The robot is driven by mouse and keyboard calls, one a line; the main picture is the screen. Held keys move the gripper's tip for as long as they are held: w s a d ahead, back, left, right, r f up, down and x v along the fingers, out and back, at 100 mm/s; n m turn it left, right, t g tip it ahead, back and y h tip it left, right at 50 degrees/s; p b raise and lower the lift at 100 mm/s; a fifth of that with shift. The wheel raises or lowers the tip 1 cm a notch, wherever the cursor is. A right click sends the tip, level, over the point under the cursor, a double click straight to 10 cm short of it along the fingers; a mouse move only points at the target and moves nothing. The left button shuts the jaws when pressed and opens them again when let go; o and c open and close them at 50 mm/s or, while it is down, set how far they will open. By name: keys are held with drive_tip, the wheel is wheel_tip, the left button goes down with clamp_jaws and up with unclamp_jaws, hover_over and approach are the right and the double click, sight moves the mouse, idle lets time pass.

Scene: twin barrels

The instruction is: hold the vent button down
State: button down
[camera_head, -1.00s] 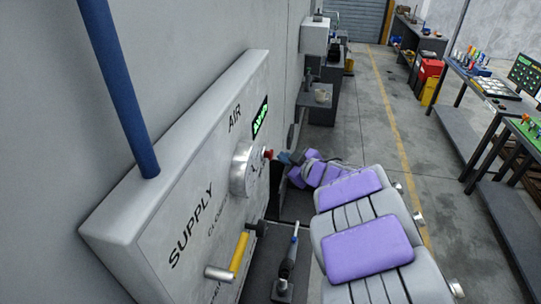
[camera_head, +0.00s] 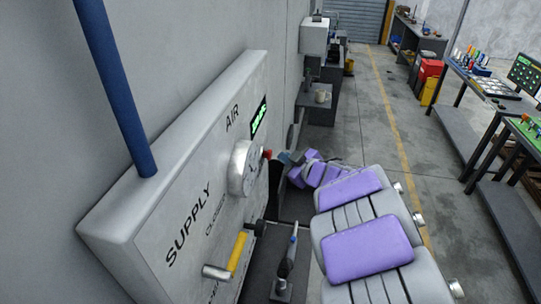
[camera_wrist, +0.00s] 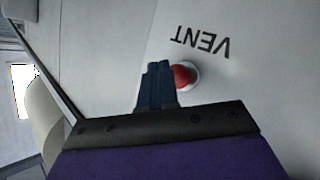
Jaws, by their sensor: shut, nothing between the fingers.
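The red vent button (camera_wrist: 182,76) sits in a pale round collar on the light panel, below the upside-down word VENT in the wrist view. It is a small red spot at the panel's far edge in the head view (camera_head: 267,154). My gripper (camera_wrist: 157,66) is shut and empty, its dark fingers together. In the wrist view the fingertips lie at the button's left side and cover part of it. In the head view my gripper (camera_head: 284,157) is just right of the button. I cannot tell whether it touches the button or whether the button is pressed.
The panel (camera_head: 190,160) carries a round gauge (camera_head: 242,168), a green-lit display (camera_head: 259,118) and a yellow-handled lever (camera_head: 238,251) marked SUPPLY. A blue pipe (camera_head: 119,90) rises from it. Benches (camera_head: 497,85) stand at the right; the floor (camera_head: 388,110) between is clear.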

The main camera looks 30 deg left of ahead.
drive_tip(key=shift+a, duration=0.2)
idle(0.6)
drive_tip(key=shift+s+a+r, duration=0.1)
drive_tip(key=shift+s+a, duration=0.05)
drive_tip(key=shift+s+a+p, duration=0.15)
drive_tip(key=shift+a+p, duration=0.2)
drive_tip(key=shift+a, duration=0.2)
idle(1.6)
drive_tip(key=shift+w+d+p, duration=0.25)
drive_tip(key=shift+d+p, duration=0.2)
drive_tip(key=shift+d, duration=0.45)
drive_tip(key=d+p, duration=0.1)
drive_tip(key=d, duration=0.1)
drive_tip(key=w+d+p, duration=0.1)
drive_tip(key=d, duration=0.2)
drive_tip(key=shift+w, duration=0.1)
idle(0.6)
